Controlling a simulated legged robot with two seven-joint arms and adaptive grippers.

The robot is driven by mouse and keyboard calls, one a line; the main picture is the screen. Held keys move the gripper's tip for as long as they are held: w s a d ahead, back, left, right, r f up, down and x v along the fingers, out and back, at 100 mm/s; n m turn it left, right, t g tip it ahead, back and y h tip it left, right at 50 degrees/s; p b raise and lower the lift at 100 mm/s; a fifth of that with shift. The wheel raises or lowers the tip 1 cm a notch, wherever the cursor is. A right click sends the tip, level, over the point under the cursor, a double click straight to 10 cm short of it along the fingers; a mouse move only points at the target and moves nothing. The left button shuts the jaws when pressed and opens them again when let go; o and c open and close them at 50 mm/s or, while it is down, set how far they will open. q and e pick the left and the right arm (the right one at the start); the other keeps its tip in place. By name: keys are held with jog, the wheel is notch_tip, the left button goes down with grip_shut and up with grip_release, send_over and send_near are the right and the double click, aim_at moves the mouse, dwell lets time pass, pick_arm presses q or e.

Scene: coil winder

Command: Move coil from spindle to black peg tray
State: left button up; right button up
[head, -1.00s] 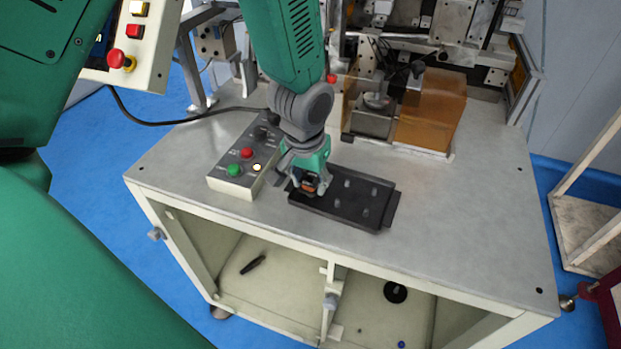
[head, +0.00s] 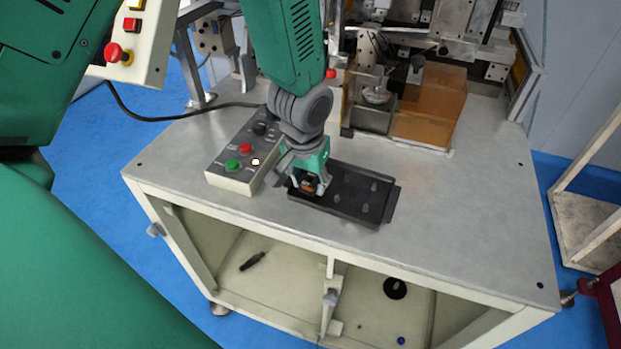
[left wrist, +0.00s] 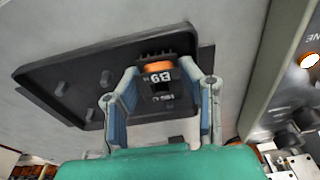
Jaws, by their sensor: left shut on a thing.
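The coil (head: 309,186) is a small black part with an orange band. It sits between the fingers of my left gripper (head: 311,181), at the left end of the black peg tray (head: 345,208). In the left wrist view, both fingers (left wrist: 163,88) press on the coil (left wrist: 157,68) from either side, with the tray (left wrist: 60,58) behind it. Several pegs show on the tray's bare part. I cannot tell whether the coil touches the tray or a peg. My right gripper is not in view.
A control box (head: 240,158) with buttons stands close to the left of the tray. The winder machine with an amber guard (head: 430,105) is at the back. The table's front and right (head: 470,210) are clear.

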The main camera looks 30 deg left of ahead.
pick_arm(q)
jog(key=shift+f, duration=0.3)
jog(key=o, duration=1.1)
jog(key=shift+o, duration=0.2)
jog(key=shift+r, duration=0.3)
notch_tip(320, 180, up, 11)
jog(key=s, duration=0.1)
jog(key=shift+s+d, duration=0.15)
jog(key=shift+s, duration=0.2)
